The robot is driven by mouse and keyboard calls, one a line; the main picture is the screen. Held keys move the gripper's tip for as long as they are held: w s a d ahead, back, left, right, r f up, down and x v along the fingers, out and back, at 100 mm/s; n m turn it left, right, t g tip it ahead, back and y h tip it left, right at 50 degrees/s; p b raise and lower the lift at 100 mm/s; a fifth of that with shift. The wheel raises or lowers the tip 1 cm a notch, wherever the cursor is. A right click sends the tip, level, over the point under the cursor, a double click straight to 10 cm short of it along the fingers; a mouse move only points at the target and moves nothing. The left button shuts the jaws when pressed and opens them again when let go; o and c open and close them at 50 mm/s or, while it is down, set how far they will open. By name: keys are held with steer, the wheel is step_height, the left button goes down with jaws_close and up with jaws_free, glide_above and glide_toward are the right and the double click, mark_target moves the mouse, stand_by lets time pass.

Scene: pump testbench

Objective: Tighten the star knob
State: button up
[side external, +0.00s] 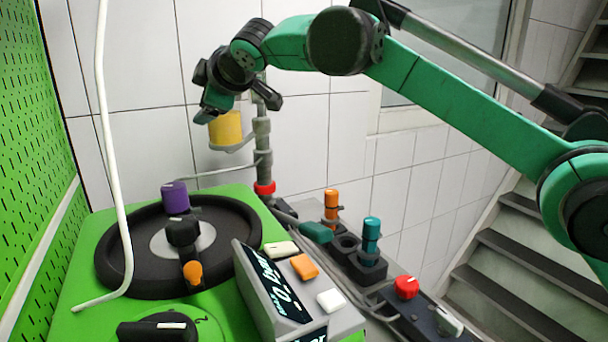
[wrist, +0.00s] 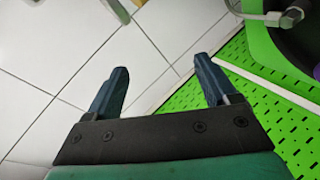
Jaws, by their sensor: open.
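My gripper (wrist: 162,65) is open and empty, its two dark blue fingers apart in the wrist view. In the side external view my gripper (side external: 207,112) hangs high at the back, by the yellow cup on the pipe, well above the bench. I cannot tell for sure which part is the star knob. A red knob (side external: 406,287) sits low on the right rail. A black knob (side external: 183,232) stands on the round black plate, and a flat black knob (side external: 158,329) lies at the front. My gripper touches none of these knobs.
A grey display box (side external: 335,318) with coloured buttons stands front centre. Orange and teal upright parts (side external: 371,235) stand on the rail. A purple cylinder (side external: 175,197) is on the plate. A white hose (side external: 101,110) hangs at left, beside the green pegboard (side external: 20,150).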

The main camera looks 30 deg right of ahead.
steer(key=s+a+f+m+g, duration=0.4)
steer(key=s+m, duration=0.3)
steer(key=m+g+h, duration=0.1)
steer(key=m+g, duration=0.4)
glide_above(181, 222)
steer(key=s, duration=0.2)
steer(key=shift+d+f, duration=0.2)
steer(key=shift+f, duration=0.35)
steer(key=shift+d+f, duration=0.15)
steer(key=shift+f, duration=0.35)
steer(key=shift+s+a+f, duration=0.1)
steer(key=shift+s+f, duration=0.05)
steer(key=shift+f, duration=0.05)
steer(key=shift+x, duration=2.6)
steer(key=shift+c, duration=0.2)
jaws_close()
steer(key=m+h, duration=0.1)
steer(key=m, duration=0.3)
steer(key=shift+a+h, duration=0.1)
steer(key=shift+h, duration=0.3)
